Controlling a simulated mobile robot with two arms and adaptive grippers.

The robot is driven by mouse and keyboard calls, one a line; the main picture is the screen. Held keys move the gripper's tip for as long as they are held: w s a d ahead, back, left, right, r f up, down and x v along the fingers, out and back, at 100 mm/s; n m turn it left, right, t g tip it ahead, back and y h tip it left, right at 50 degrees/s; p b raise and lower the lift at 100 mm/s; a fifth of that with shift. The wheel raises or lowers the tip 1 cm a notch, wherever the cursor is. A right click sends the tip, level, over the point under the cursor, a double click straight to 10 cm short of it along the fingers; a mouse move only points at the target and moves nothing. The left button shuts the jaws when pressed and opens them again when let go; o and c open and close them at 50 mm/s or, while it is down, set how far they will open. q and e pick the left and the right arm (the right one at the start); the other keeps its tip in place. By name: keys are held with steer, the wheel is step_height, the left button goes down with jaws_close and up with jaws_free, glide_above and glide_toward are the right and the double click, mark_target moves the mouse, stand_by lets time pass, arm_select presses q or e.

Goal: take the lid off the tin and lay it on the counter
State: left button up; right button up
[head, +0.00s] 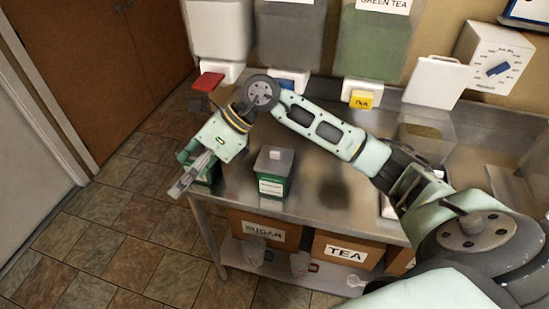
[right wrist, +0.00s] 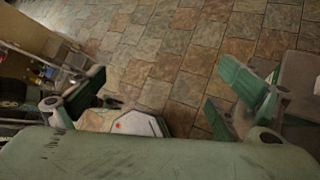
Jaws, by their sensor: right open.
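The tin (head: 271,186) is a green box with a white label. It stands upright on the steel counter (head: 325,215), near its front edge. Its grey square lid (head: 273,163) with a small pale knob is on top. My right gripper (head: 185,180) is open and empty, left of the tin and apart from it, at the counter's left end. In the right wrist view its two green fingers are spread, with floor tiles between them (right wrist: 165,85). A green shape behind the gripper is mostly hidden. My left gripper is not in view.
Dispensers line the wall behind, including a green one (head: 373,45). A white board (head: 437,82) and a dial box (head: 494,58) stand at the back right. Boxes marked sugar (head: 265,230) and tea (head: 346,252) sit below.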

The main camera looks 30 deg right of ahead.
steer(key=w+d+f+h, duration=0.2)
steer(key=d+h, duration=0.4)
steer(key=d, duration=0.7)
step_height(320, 180, up, 3)
steer(key=m+g+h, duration=0.1)
steer(key=g+h, duration=0.1)
steer(key=h, duration=0.2)
glide_above(278, 153)
steer(key=shift+d+f, duration=0.2)
steer(key=shift+d, duration=0.15)
step_height(278, 153, down, 2)
steer(key=shift+f+p, duration=0.25)
steer(key=shift+p, duration=0.15)
steer(key=shift+w+a+f+p, duration=0.1)
steer(key=shift+f+p, duration=0.25)
steer(key=f+p, duration=0.1)
steer(key=f, duration=0.2)
steer(key=shift+a+f+p, duration=0.2)
steer(key=shift+f+p, duration=0.05)
steer(key=shift+p, duration=0.1)
steer(key=shift+f, duration=0.45)
steer(key=c, duration=1.1)
